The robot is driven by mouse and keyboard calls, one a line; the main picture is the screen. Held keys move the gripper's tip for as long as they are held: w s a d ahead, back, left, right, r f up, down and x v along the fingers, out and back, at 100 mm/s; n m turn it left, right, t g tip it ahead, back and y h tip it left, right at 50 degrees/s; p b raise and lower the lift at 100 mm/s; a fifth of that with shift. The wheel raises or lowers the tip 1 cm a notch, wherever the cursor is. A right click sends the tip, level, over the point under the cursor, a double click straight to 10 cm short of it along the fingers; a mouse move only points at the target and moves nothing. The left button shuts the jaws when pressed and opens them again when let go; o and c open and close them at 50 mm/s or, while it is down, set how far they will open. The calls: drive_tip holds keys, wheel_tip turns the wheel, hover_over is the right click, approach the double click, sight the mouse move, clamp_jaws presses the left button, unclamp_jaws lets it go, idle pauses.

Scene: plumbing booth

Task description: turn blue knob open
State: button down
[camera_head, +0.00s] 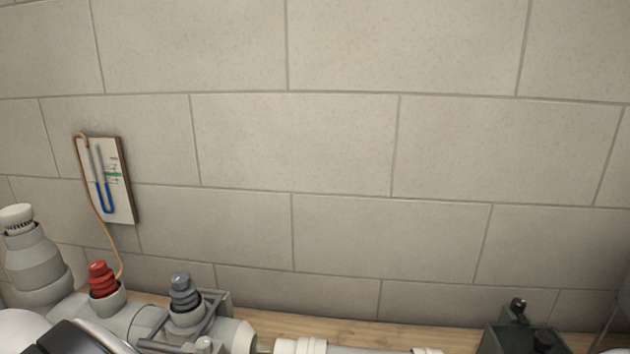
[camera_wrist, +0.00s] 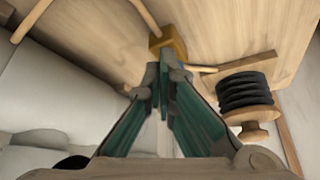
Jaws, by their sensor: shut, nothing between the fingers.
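My gripper (camera_wrist: 164,82) shows in the wrist view with its two green-sided fingers together at the tips and nothing held. I cannot make out a clearly blue knob in either view. A small bluish patch shows just behind the fingertips in the wrist view, too hidden to identify. In the head view, a red ribbed knob (camera_head: 103,279) and a grey-blue ribbed knob (camera_head: 184,291) stand upright on the grey pipework at the lower left. My gripper is not recognisable in the head view.
A yellow-brown block (camera_wrist: 168,44) lies just beyond the fingertips. A black ribbed coil on a wooden spool (camera_wrist: 247,92) is to their right. A gauge board (camera_head: 118,181) with a blue U-tube hangs on the tiled wall. A dark green device (camera_head: 520,340) stands at lower right.

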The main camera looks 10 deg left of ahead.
drive_tip(key=shift+d+f, duration=0.1)
drive_tip(key=shift+d, duration=0.2)
drive_tip(key=shift+d+p, duration=0.15)
drive_tip(key=shift+p, duration=0.15)
wheel_tip(320, 180, up, 6)
drive_tip(key=p, duration=0.2)
idle(0.3)
drive_tip(key=shift+s, duration=0.15)
